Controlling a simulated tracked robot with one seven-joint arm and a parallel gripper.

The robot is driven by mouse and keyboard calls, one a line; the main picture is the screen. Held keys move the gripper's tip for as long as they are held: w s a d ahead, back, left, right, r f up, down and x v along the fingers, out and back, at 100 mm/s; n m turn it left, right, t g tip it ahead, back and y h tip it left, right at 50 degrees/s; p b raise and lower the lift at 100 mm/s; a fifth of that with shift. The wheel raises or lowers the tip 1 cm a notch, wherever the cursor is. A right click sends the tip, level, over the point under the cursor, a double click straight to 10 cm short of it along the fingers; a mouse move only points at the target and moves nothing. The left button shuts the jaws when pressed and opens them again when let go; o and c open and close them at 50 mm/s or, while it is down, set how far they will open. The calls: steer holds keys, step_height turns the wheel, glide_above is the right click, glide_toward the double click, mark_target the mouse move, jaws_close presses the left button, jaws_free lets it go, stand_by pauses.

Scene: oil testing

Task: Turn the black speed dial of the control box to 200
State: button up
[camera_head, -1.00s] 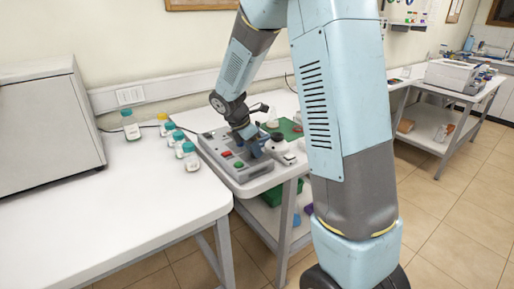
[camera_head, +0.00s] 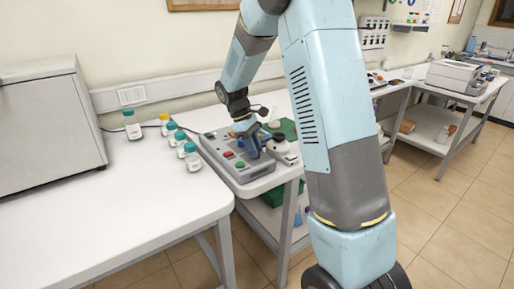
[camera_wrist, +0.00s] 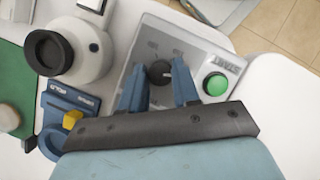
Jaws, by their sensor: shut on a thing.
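The grey control box (camera_head: 213,147) sits on the small white table, with red and green buttons on top. In the wrist view its panel holds the round black speed dial (camera_wrist: 158,72) with a pale pointer mark; the scale print around it is too blurred to read. A green button (camera_wrist: 215,84) labelled START is to the right of the dial. My gripper (camera_wrist: 159,75) has its blue fingers on either side of the dial, shut on it. In the head view my gripper (camera_head: 250,148) is down at the box and hides the dial.
A white device with a round black top (camera_wrist: 52,52) stands close left of the box. A blue part with a yellow block (camera_wrist: 72,119) lies near my fingers.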

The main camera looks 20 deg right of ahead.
steer(key=m, duration=0.1)
steer(key=m+y, duration=0.1)
steer(key=m, duration=0.2)
steer(key=shift+w+d+r+g+y, duration=0.1)
steer(key=shift+w+d+g+y, duration=0.1)
steer(key=shift+w+g+y, duration=0.15)
steer(key=shift+s+d+m+y, duration=0.1)
steer(key=shift+m+y, duration=0.25)
steer(key=shift+m, duration=0.95)
jaws_close()
steer(key=shift+g, duration=0.25)
steer(key=o, duration=1)
jaws_free()
steer(key=shift+s, duration=0.1)
steer(key=shift+o, duration=0.2)
steer(key=v, duration=1.3)
steer(key=shift+w+r, duration=0.2)
